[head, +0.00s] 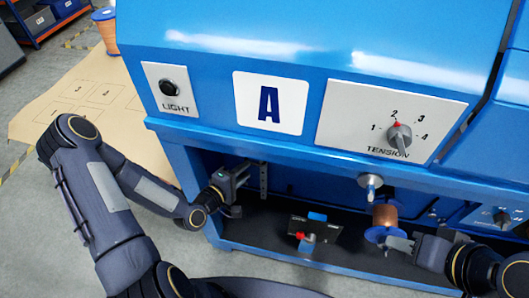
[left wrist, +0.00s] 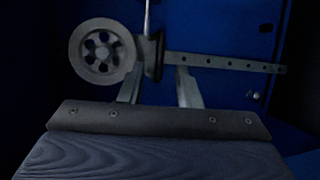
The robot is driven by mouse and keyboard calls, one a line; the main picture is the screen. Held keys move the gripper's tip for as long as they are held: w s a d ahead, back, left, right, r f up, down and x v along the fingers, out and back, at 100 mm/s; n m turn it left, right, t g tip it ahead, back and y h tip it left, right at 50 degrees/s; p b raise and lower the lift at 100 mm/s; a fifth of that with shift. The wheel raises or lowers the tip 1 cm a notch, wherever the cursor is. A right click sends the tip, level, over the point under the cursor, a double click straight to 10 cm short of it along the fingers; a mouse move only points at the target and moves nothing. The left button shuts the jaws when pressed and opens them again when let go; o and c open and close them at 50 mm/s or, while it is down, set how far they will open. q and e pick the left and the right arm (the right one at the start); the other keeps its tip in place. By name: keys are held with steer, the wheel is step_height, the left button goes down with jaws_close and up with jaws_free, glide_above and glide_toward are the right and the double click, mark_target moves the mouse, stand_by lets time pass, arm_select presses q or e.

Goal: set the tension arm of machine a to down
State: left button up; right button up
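Machine A is the blue machine with the white "A" sign (head: 270,103). My left gripper (head: 240,172) reaches into its recess from the left, near an upright strip with holes (head: 263,182). In the left wrist view a grey spoked pulley wheel (left wrist: 102,51) is at the left, beside a dark bracket (left wrist: 152,55). A bar with holes (left wrist: 225,63) runs nearly level to the right of it. The left gripper's two fingers (left wrist: 158,75) stand apart below the bar and bracket; contact cannot be told. My right gripper (head: 393,242) is beside a copper spool (head: 384,214); its finger gap is unclear.
Above the recess are a light knob (head: 169,88) and a tension dial (head: 399,135) with its red mark near 2. A grey peg (head: 370,183) sticks out near the spool. A small black plate with a red knob (head: 308,236) stands on the recess floor.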

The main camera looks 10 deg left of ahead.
arm_select(q)
steer(key=x, duration=0.7)
steer(key=shift+c, duration=0.2)
jaws_close()
